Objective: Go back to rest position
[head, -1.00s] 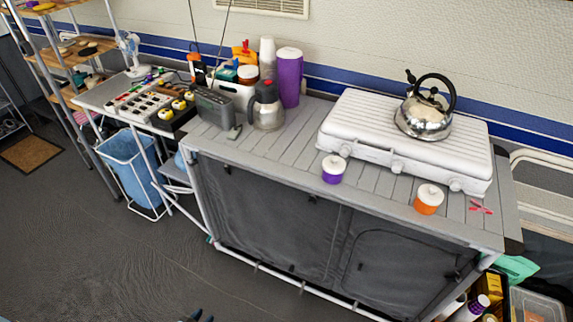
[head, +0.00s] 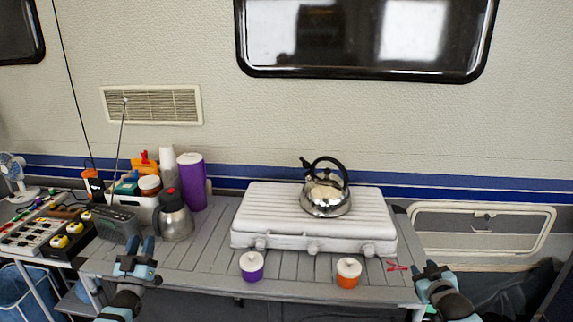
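My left gripper (head: 140,246) is at the lower left, in front of the table's front left part. Its two fingers point up with a gap between them, and nothing shows between them. My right gripper (head: 432,268) is at the lower right, by the table's right front corner. Its fingers look spread and empty. Neither gripper appears to hold any object.
A slatted table (head: 200,260) carries a white stove (head: 290,237) with a steel kettle (head: 327,201). A purple-based jar (head: 252,272) and an orange-based jar (head: 348,279) stand in front. A steel jug (head: 174,222) and radio (head: 118,224) are at left.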

